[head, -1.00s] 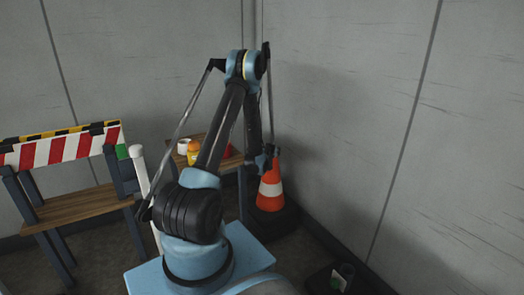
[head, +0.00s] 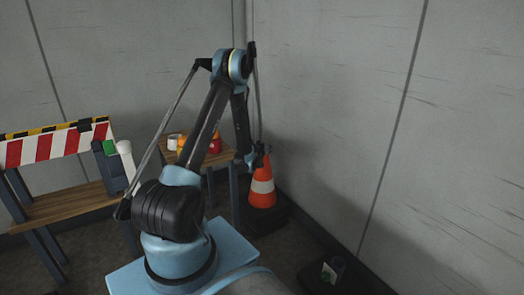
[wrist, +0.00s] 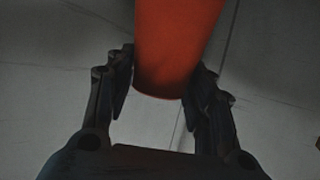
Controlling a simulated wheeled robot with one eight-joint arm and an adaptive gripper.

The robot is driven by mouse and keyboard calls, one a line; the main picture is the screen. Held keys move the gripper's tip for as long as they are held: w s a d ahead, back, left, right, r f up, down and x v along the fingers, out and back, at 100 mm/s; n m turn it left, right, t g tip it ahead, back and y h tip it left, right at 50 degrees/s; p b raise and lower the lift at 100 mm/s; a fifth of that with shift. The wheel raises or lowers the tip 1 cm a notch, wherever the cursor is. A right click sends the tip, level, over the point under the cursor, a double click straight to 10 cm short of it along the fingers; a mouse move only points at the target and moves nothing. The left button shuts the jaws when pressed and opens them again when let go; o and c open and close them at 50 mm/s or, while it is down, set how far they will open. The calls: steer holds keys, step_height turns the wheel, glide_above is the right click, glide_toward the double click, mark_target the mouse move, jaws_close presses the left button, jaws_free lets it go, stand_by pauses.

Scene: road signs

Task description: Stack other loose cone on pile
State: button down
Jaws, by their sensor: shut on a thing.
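An orange cone with a white band (head: 262,187) is upright in the corner by the right wall, above a dark base. My gripper (head: 257,156) is at its top, coming down from above. In the wrist view the smooth orange upper part of the cone (wrist: 176,45) sits between the two fingers of my gripper (wrist: 160,90), which is shut on it. I cannot tell whether the cone's base touches the floor or is slightly raised. No separate second cone or pile can be made out.
A red-and-white striped barrier board (head: 45,147) stands at the left with a wooden shelf (head: 70,203). A small wooden table (head: 222,158) with a yellow-orange item stands behind my arm. A dark block (head: 325,280) lies low at the right wall.

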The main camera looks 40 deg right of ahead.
steer(key=shift+s, duration=0.15)
steer(key=c, duration=0.7)
jaws_free()
step_height(320, 180, up, 10)
stand_by(0.7)
